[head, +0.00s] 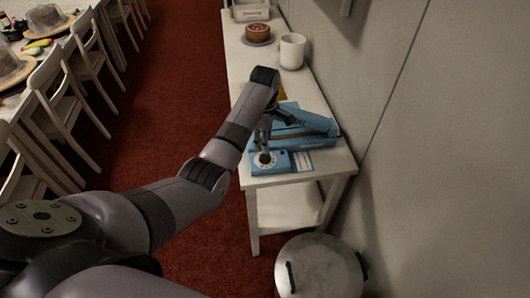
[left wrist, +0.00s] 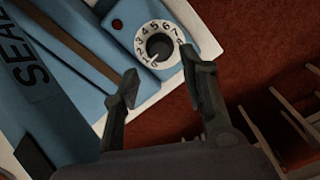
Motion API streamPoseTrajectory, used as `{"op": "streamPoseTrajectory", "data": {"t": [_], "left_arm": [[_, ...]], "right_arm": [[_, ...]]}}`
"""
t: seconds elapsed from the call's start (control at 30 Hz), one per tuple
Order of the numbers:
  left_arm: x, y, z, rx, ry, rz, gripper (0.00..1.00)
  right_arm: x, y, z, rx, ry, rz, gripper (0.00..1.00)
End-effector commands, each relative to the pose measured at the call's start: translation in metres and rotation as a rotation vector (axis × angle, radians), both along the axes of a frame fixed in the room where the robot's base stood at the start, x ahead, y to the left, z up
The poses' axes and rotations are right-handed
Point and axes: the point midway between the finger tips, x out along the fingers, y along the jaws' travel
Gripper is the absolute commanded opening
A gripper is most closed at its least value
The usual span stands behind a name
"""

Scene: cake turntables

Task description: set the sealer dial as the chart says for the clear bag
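The blue sealer (head: 318,143) sits at the near end of the white side table. Its dial (head: 264,159) is a dark knob on a white numbered ring on the front left corner. In the left wrist view the dial (left wrist: 159,47) shows numbers around the knob; a small light mark on the knob seems to face lower left, near the 1. My left gripper (left wrist: 160,72) is open and empty, its fingertips short of the dial and to either side of it. It also shows over the dial in the head view (head: 265,143). A pale printed card (head: 302,161), too small to read, lies beside the dial.
The table (head: 262,71) also bears a brown cake (head: 257,32) on a stand and a white mug (head: 292,51) farther back. A round lidded bin (head: 318,268) stands below the near end. The wall closes the right side. Chairs (head: 68,92) stand left across red carpet.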

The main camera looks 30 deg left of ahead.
Motion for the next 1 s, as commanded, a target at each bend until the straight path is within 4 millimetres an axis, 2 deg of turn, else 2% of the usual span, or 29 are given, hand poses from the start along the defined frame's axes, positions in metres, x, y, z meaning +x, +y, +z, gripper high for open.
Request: {"op": "streamPoseTrajectory", "data": {"t": [0.03,0.2,0.4,0.77,1.0], "left_arm": [[-0.002,0.000,-0.012,0.001,0.006,0.000,0.40],[-0.001,0.000,-0.043,0.002,0.003,0.000,0.40],[0.000,0.000,-0.063,0.001,0.001,0.000,0.40],[0.000,0.000,-0.067,0.000,0.000,-0.001,0.40],[0.000,0.000,-0.067,0.001,0.000,0.000,0.24]], "right_arm": [[0.000,0.000,0.002,0.000,0.000,0.000,0.40],[0.000,0.000,0.002,0.000,0.000,0.000,0.40],[0.000,0.000,0.001,0.000,0.000,0.000,0.40],[0.000,0.000,0.001,0.000,0.000,0.000,0.40],[0.000,0.000,0.001,-0.001,0.000,0.000,0.40]]}}
